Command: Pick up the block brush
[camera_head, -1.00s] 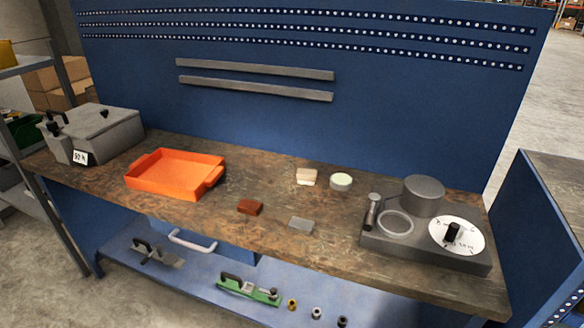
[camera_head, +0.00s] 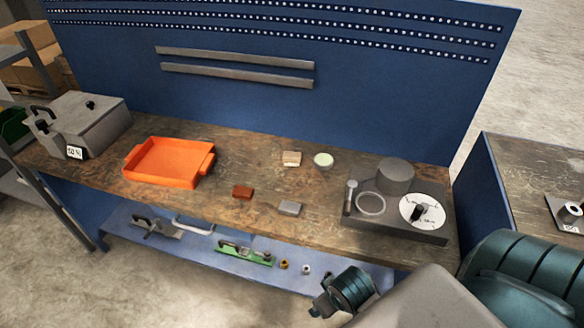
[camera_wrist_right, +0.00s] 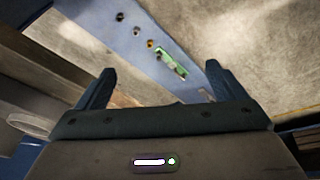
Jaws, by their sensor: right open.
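A small beige block (camera_head: 291,158), paler along its lower part, sits on the workbench (camera_head: 120,185) near the back middle; it looks like the block brush, though it is small in the picture. A red-brown block (camera_head: 242,192) and a grey block (camera_head: 289,208) lie nearer the front edge. My right arm comes in from the lower right in the head view. My right gripper is open and empty in the right wrist view (camera_wrist_right: 160,80), with its fingers wide apart, away from the bench-top blocks. My left gripper is not in view.
An orange tray (camera_head: 168,163) and a grey case (camera_head: 80,125) stand on the left. A round pale-green-topped dish (camera_head: 323,160) is right of the beige block. A grey dial device (camera_head: 397,205) stands at the right end. The lower shelf holds a green tool (camera_head: 244,254).

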